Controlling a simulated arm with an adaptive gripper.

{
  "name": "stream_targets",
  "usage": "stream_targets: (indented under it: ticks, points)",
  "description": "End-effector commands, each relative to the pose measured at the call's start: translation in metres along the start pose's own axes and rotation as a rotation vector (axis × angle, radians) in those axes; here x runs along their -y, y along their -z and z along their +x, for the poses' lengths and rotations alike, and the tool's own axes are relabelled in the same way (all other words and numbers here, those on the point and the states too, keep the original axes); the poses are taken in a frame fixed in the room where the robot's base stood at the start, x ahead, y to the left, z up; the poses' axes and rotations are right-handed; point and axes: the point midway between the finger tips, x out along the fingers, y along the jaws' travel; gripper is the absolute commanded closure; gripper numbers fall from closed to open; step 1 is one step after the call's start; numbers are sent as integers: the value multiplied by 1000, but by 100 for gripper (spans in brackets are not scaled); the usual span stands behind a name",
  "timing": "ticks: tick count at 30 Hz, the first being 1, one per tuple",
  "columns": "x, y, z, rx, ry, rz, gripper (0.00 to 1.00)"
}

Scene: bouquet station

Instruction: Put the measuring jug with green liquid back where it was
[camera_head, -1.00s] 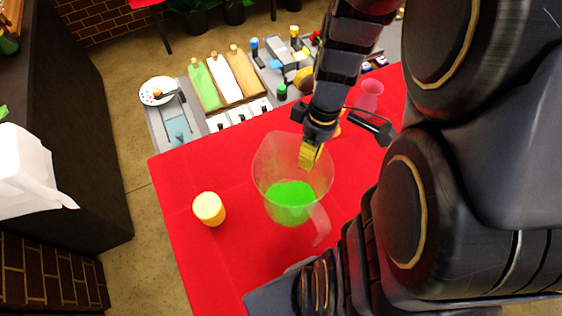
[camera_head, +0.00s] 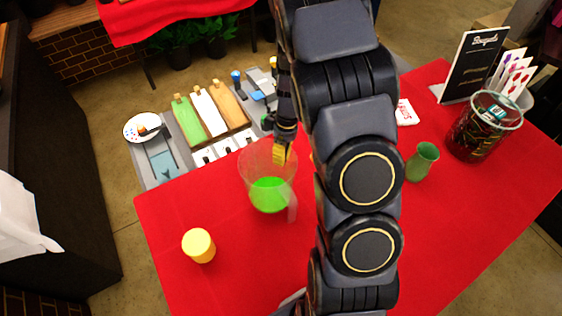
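The clear measuring jug (camera_head: 269,193) with bright green liquid is over the far left part of the red table, upright or nearly so. Its handle (camera_head: 292,208) points toward the lower right. My gripper (camera_head: 279,155) reaches down from above, its yellow fingertips at the jug's right upper rim. It appears shut on the rim, though the finger gap is too small to see clearly. I cannot tell whether the jug's base touches the cloth.
A yellow cylinder (camera_head: 198,246) stands left of the jug. Past the table's far edge are colored boards (camera_head: 212,110) and a round palette (camera_head: 141,127). Red cloth between jug and cylinder is clear.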

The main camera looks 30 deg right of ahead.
Motion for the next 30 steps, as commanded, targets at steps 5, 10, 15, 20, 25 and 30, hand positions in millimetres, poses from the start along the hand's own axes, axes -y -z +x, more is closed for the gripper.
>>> stream_targets:
  ticks: [5,10,15,20,25,30]
  points:
    - [-6,2,6,1,1,0,100]
    - [-11,4,24,4,4,0,100]
    - [-16,5,40,-1,1,0,100]
    - [-16,5,39,-1,-1,-1,100]
    - [-16,5,42,0,0,-2,100]
    - [-16,5,41,-1,-1,-2,66]
